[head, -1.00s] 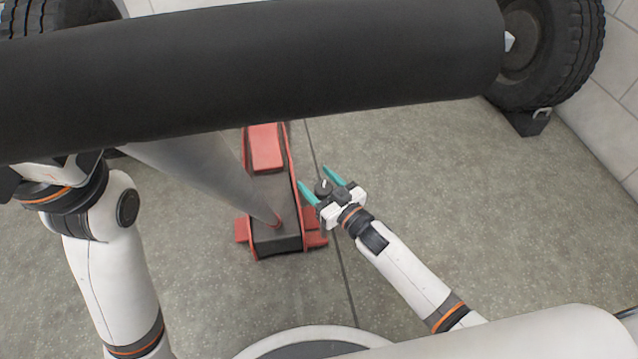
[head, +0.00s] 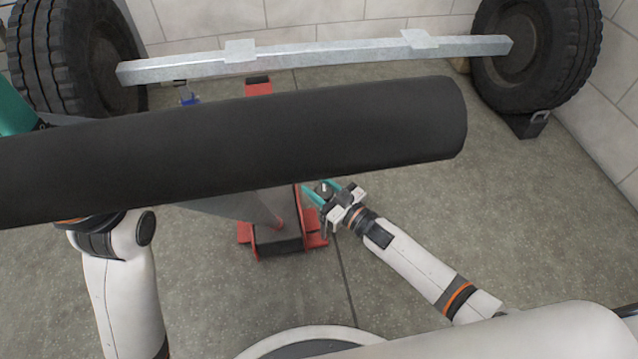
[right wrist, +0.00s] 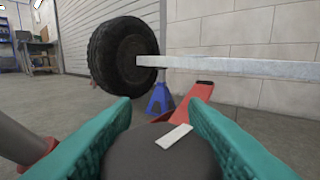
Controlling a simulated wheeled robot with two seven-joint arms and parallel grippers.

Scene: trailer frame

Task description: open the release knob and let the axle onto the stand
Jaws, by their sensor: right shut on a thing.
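A dark release knob (head: 324,188) with a white pointer mark sits beside the red trolley jack (head: 246,240); it also shows in the right wrist view (right wrist: 150,158). My right gripper (head: 322,190) is shut on the knob, a teal finger on each side. The galvanised axle (head: 320,54) spans between two wheels at the back. The blue stand (head: 189,98) is under the axle's left part, partly hidden in the head view; in the right wrist view the stand (right wrist: 160,98) is just below the axle (right wrist: 230,67). I cannot tell if they touch. My left gripper (head: 14,108) shows only partly at the left edge.
The thick black handle grip (head: 300,135) crosses the head view and hides part of the jack. Tyres stand left (head: 70,60) and right (head: 535,50), the right one with a dark chock (head: 528,124). Floor right of the jack is clear.

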